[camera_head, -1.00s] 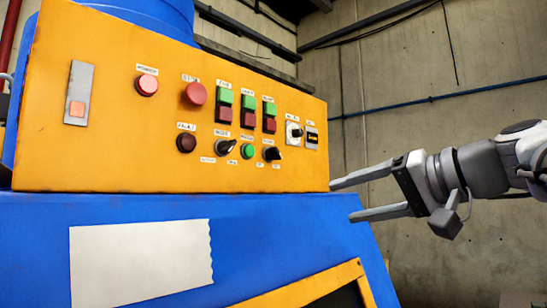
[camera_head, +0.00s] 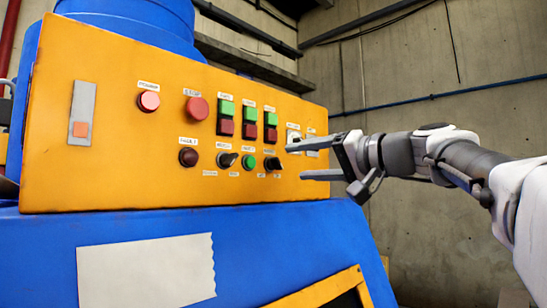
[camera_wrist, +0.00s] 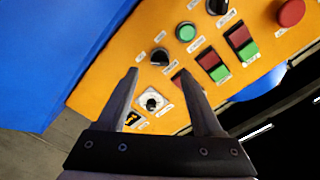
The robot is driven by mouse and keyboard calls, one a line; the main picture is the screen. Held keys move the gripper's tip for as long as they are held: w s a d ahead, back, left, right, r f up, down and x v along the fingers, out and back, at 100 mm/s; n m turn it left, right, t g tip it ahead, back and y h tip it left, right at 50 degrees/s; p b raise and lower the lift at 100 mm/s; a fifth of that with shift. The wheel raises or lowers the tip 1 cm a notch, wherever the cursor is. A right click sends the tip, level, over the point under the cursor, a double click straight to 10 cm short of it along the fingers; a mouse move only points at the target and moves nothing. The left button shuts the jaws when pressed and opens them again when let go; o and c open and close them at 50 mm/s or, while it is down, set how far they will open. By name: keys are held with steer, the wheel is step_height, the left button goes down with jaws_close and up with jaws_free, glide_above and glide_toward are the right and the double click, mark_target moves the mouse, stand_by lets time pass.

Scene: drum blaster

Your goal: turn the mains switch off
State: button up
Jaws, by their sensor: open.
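A rotary switch with a knob on a pale square plate (camera_head: 293,134) sits near the right end of the orange panel. Its label is too blurred to read, so I cannot confirm it is the mains switch. My gripper (camera_head: 296,161) is open and empty in front of the panel's right end, one finger partly covering this switch. In the wrist view the plate and dark knob (camera_wrist: 152,101) appear between my open fingers (camera_wrist: 157,73). A black rotary knob (camera_head: 272,163) is lower left of it, also seen in the wrist view (camera_wrist: 160,56). I cannot tell whether a fingertip touches the panel.
The orange panel (camera_head: 120,170) also carries red buttons (camera_head: 196,108), green-and-red button pairs (camera_head: 226,118), another black knob (camera_head: 228,159) and a green button (camera_head: 248,162). The blue machine body (camera_head: 270,240) is below; right is open.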

mark_target(280, 163)
steer(key=p+x, duration=0.1)
steer(key=x, duration=0.4)
steer(key=shift+w+a, duration=0.25)
steer(key=shift+a, duration=0.05)
jaws_close()
